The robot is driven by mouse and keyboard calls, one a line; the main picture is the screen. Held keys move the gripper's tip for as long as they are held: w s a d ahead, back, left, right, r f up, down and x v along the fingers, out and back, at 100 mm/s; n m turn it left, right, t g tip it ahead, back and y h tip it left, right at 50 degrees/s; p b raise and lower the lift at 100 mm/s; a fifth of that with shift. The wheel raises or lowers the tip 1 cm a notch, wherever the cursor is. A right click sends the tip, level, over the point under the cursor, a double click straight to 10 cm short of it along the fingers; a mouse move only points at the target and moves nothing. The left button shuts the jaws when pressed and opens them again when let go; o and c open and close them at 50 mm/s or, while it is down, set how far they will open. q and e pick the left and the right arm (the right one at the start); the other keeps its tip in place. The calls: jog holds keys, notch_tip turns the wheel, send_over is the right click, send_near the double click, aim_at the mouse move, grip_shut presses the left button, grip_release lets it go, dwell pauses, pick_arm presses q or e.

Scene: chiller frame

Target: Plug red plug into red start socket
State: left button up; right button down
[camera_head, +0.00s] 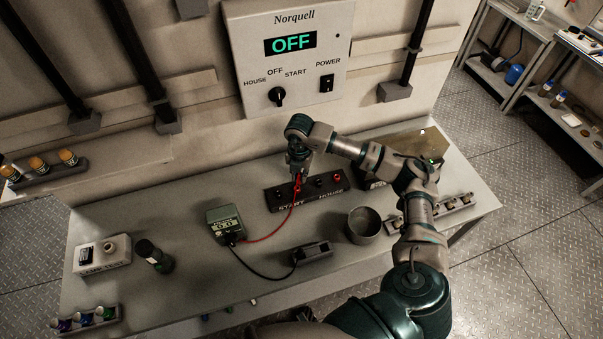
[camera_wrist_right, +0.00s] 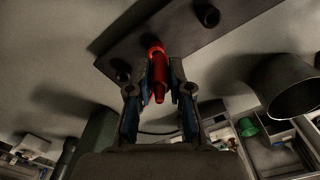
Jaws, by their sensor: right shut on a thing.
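My right gripper (camera_head: 298,170) is over the START end of the dark socket strip (camera_head: 342,198), pointing down. It is shut on the red plug (camera_head: 297,184), which also shows between the fingers in the right wrist view (camera_wrist_right: 159,80). The plug's front end meets a red round part (camera_wrist_right: 156,49) at the strip, seemingly the red start socket. I cannot tell how deep the plug sits. A black socket (camera_wrist_right: 123,76) is beside it. A red cable (camera_head: 272,236) runs from the plug to a grey-green meter box (camera_head: 225,221). My left gripper is out of view.
A black cable runs from the meter box to a dark holder (camera_head: 311,252) in front. The wall panel (camera_head: 290,60) reads OFF. A dark cylinder (camera_head: 155,257) and a white box (camera_head: 103,254) stand at left.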

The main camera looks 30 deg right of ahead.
jog(key=shift+a+r, duration=0.1)
jog(key=shift+a, duration=0.25)
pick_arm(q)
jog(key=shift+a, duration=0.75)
pick_arm(e)
jog(key=shift+a, duration=0.1)
jog(key=shift+d, duration=0.35)
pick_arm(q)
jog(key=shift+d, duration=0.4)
pick_arm(e)
jog(key=shift+f, duration=0.25)
pick_arm(q)
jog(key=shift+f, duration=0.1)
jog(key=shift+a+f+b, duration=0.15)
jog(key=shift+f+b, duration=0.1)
jog(key=shift+b, duration=0.05)
pick_arm(e)
jog(key=shift+a+f, duration=0.25)
jog(key=shift+f, duration=0.1)
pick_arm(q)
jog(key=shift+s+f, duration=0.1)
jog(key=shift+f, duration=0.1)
pick_arm(e)
jog(key=shift+f, duration=0.3)
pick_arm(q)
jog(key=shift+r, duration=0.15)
pick_arm(e)
jog(key=shift+d+r, duration=0.1)
jog(key=shift+r, duration=0.05)
